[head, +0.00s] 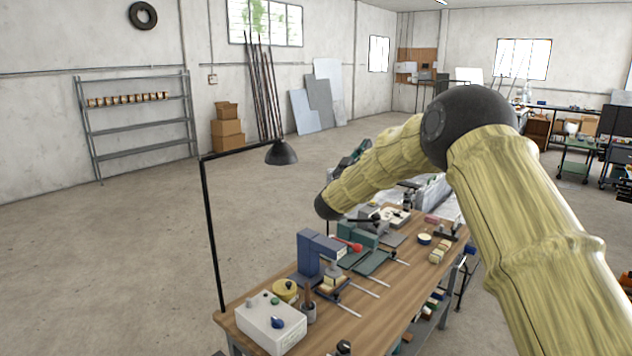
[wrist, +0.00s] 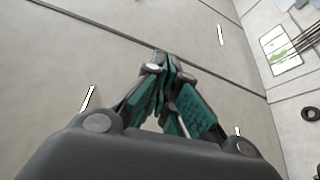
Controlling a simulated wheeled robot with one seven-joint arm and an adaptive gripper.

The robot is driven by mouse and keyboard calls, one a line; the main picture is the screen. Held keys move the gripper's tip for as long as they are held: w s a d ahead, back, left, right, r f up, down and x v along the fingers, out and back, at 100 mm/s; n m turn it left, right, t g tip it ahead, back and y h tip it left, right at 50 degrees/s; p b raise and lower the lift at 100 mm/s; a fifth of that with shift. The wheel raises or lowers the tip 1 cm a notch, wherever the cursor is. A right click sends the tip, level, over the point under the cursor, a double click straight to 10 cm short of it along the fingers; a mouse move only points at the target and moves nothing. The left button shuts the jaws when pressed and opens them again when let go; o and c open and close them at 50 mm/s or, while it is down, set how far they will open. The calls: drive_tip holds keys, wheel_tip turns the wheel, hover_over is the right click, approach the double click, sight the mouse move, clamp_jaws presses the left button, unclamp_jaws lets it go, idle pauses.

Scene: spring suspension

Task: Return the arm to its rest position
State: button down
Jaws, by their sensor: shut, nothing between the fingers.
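My arm (head: 535,240) has pale yellow, bamboo-like links and a dark round elbow (head: 468,125). It is raised and bent above the right side of the workbench (head: 405,315), with the forearm reaching left and down to a dark joint (head: 327,207). In the wrist view my gripper (wrist: 165,68) has dark fingers with teal pads. Its tips are together, with nothing held between them. In the head view the gripper is mostly hidden behind the forearm.
The bench carries a white control box (head: 270,325), a blue press (head: 317,252) and several small tools. A black lamp (head: 281,152) hangs on a tall post over the bench's left side. Open floor (head: 110,260) lies to the left. The wrist view shows pale wall and a window (wrist: 281,50).

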drive_tip(key=s+f+n+g+y, duration=0.1)
drive_tip(key=s+f+n+y, duration=0.25)
drive_tip(key=f, duration=1.05)
drive_tip(key=s+f+n+y, duration=0.2)
drive_tip(key=f+y, duration=0.3)
drive_tip(key=f, duration=0.9)
drive_tip(key=s+d+f+n+g+y, duration=0.1)
drive_tip(key=s+f+g+y, duration=0.15)
drive_tip(key=s+f, duration=0.8)
drive_tip(key=s+d+f+g+y, duration=0.1)
drive_tip(key=s+f+g, duration=0.2)
drive_tip(key=s+f, duration=0.7)
drive_tip(key=s+d+f+g+y, duration=0.1)
drive_tip(key=s+d+f+g, duration=0.15)
drive_tip(key=s+f, duration=0.7)
drive_tip(key=s+d+f+g, duration=0.1)
drive_tip(key=s+f+g, duration=0.45)
drive_tip(key=s, duration=0.75)
drive_tip(key=s+d+f+m+g, duration=0.1)
drive_tip(key=s+g, duration=0.1)
drive_tip(key=s, duration=1.1)
drive_tip(key=s+d+f+m+g, duration=0.1)
drive_tip(key=s+f+g, duration=0.15)
drive_tip(key=s, duration=1.05)
wheel_tip(320, 180, down, 22)
drive_tip(key=b, duration=2.4)
drive_tip(key=shift+w+d+f, duration=0.15)
drive_tip(key=shift+d+f, duration=0.05)
drive_tip(key=shift+f, duration=0.05)
